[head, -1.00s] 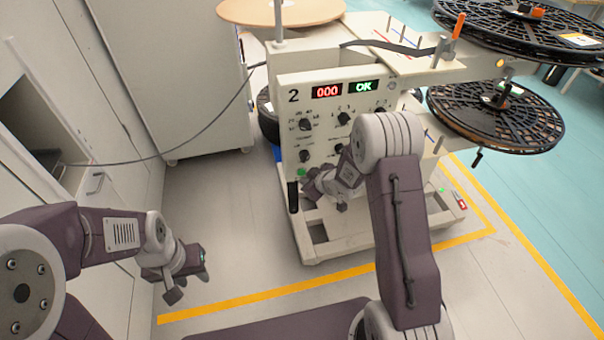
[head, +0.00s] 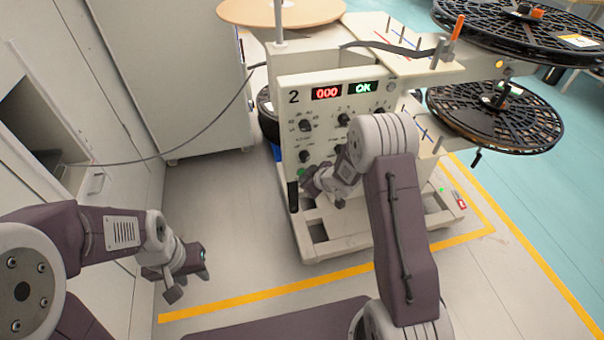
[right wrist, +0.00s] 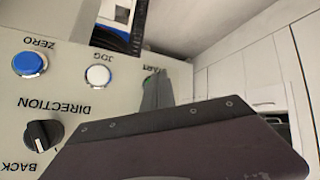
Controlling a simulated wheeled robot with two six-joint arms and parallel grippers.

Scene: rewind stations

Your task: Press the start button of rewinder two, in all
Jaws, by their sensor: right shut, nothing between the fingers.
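Rewinder two (head: 350,85) stands ahead with a pale panel marked 2, a red display reading 000 and a green display reading OK. Its green start button (head: 300,173) is at the panel's lower left. My right gripper (head: 306,184) is shut and empty, right beside this button. In the right wrist view, the grey fingertips (right wrist: 158,90) overlap the button and its label; only a sliver of green (right wrist: 148,81) shows. I cannot tell whether they touch it. My left gripper (head: 163,283) hangs low at the left, away from the machine; its jaw opening is unclear.
In the right wrist view, the white JOG button (right wrist: 98,76), blue ZERO button (right wrist: 30,64) and black DIRECTION knob (right wrist: 43,133) are near. Black reels (head: 490,118) stick out at the right. A cable (head: 200,143) runs at the left. The floor in front is clear.

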